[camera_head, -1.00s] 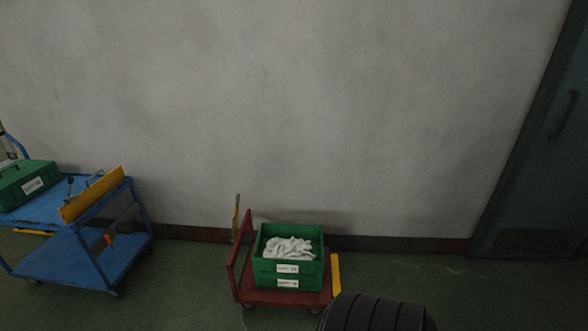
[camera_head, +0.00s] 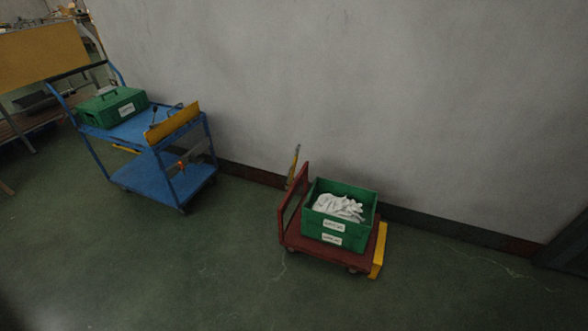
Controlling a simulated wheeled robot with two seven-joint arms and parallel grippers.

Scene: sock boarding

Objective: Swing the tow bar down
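A low red cart (camera_head: 303,240) stands on the floor near the wall, right of centre. A thin upright yellow bar (camera_head: 293,165) rises at its left end, beside the red end frame (camera_head: 292,207); it looks like the tow bar, raised. Its lower part is hidden behind the frame. The cart carries a green crate (camera_head: 362,235) with white cloth items (camera_head: 340,207) in it. Neither of my grippers is in view.
A blue two-shelf cart (camera_head: 150,180) stands at left with a lidded green box (camera_head: 112,107) and a yellow end board (camera_head: 172,122). A yellow strip (camera_head: 378,250) edges the red cart's right end. The green floor (camera_head: 240,285) in front is clear.

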